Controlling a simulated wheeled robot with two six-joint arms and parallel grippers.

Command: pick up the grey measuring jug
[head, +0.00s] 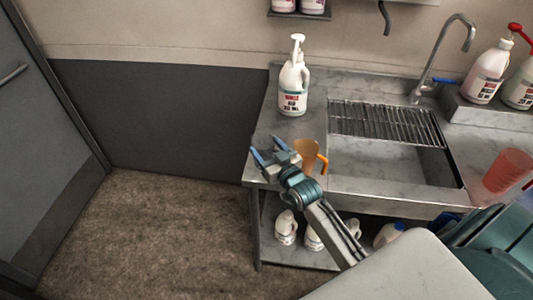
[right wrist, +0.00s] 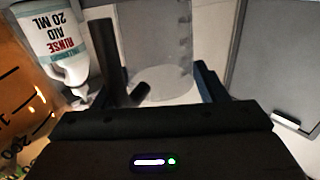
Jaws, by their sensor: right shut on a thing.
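The grey measuring jug (right wrist: 165,45) is a see-through grey vessel with a pale round base, seen in the right wrist view between my right gripper's two fingers. A dark piece, perhaps its handle, shows inside the left finger. My right gripper (right wrist: 168,88) is shut on the jug. In the head view the right gripper (head: 269,152) is at the left front corner of the sink counter, and the jug in it is hard to make out there. My left gripper is not in view.
An orange jug (head: 306,154) stands close right of the right gripper. A white pump bottle (head: 294,88) stands behind. The sink counter (head: 268,118) has a wire rack (head: 385,122) and a tap (head: 431,62). A red jug (head: 508,170) is at right. Floor at left is clear.

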